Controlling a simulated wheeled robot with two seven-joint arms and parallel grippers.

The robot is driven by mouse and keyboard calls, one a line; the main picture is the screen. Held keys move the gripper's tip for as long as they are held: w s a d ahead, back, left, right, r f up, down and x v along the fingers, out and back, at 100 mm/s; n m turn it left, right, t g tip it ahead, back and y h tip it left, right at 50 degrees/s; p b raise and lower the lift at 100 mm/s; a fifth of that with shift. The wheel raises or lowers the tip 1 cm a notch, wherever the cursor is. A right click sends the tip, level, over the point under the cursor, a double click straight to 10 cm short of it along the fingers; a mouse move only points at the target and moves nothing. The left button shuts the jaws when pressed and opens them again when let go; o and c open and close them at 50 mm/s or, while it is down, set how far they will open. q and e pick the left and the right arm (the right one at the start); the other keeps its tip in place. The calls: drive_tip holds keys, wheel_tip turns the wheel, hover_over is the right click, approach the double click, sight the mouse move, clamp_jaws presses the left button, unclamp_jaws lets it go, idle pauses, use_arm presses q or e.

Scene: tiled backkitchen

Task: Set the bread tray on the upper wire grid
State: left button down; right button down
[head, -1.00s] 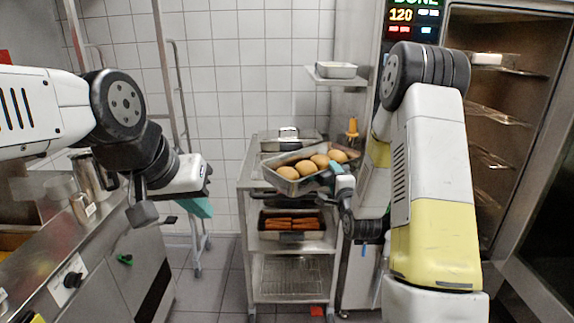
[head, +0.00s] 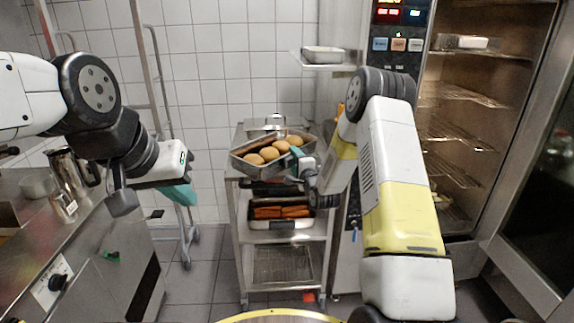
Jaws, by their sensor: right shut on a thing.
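The bread tray (head: 243,163) is a steel pan holding several round brown rolls. It is tilted over the top of the trolley. My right gripper (head: 300,168) is shut on its right side. Wire grids show inside the open oven at the right: an upper one (head: 470,93) and a lower one (head: 458,137). The bread tray is well to the left of them. My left gripper (head: 183,178), with teal fingers, is empty of anything I can see, above the floor left of the trolley. Its finger gap is not clear.
The trolley (head: 232,215) carries a pan of orange-brown sausages (head: 270,224) on its middle shelf and a wire rack (head: 283,263) below. A small pan (head: 322,55) sits on a wall shelf. The oven door (head: 540,190) stands open at the right. A steel pot (head: 66,172) is on the left counter.

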drive_tip(key=shift+w+a, duration=0.5)
drive_tip(key=shift+w, duration=0.35)
drive_tip(key=shift+f, duration=1.75)
drive_tip(key=shift+f, duration=0.1)
drive_tip(key=shift+c, duration=2.4)
unclamp_jaws()
drive_tip(key=shift+f, duration=0.15)
